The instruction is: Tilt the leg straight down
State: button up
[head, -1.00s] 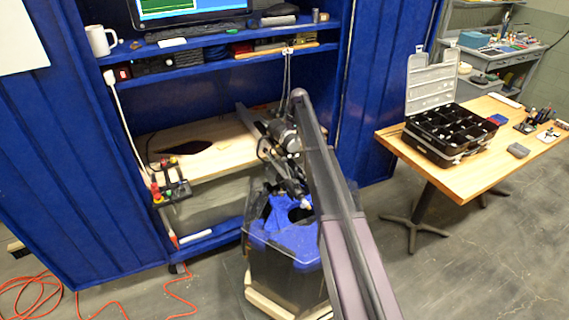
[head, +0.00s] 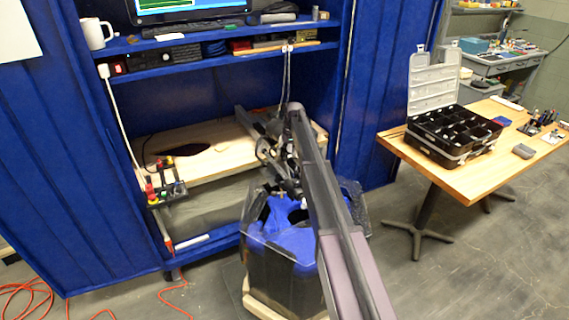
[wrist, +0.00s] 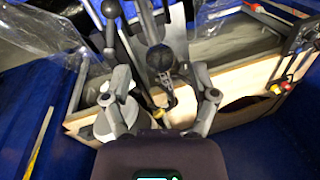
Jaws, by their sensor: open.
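My gripper (wrist: 165,100) is open in the wrist view, its two grey fingers spread apart. Between and beyond the fingers is a dark jointed part with a round ball (wrist: 161,58) and a bar rising from it, which may be the leg; I cannot be sure. A short metal link hangs below the ball. I see no finger touching it. A second dark rod with a rounded end (wrist: 110,12) stands to its left. In the head view my gripper (head: 284,178) is near the wooden-edged tank (head: 190,170), partly hidden by my arm; the leg is not clear there.
A bin with a blue liner (head: 285,240) stands below my arm. A clamp-like fixture with red and yellow knobs (head: 166,185) is at the tank's front left. Shelves (head: 210,58) hang above, with cables dropping down. A table with a black organiser (head: 455,135) is at right.

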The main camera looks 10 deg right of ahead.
aim_at(285, 156)
jog(key=shift+a+f+b, duration=0.15)
jog(key=shift+f+b, duration=0.5)
jog(key=shift+f, duration=0.15)
jog(key=shift+a+f+b, duration=0.1)
jog(key=shift+f+b, duration=0.5)
jog(key=shift+f, duration=0.15)
grip_shut()
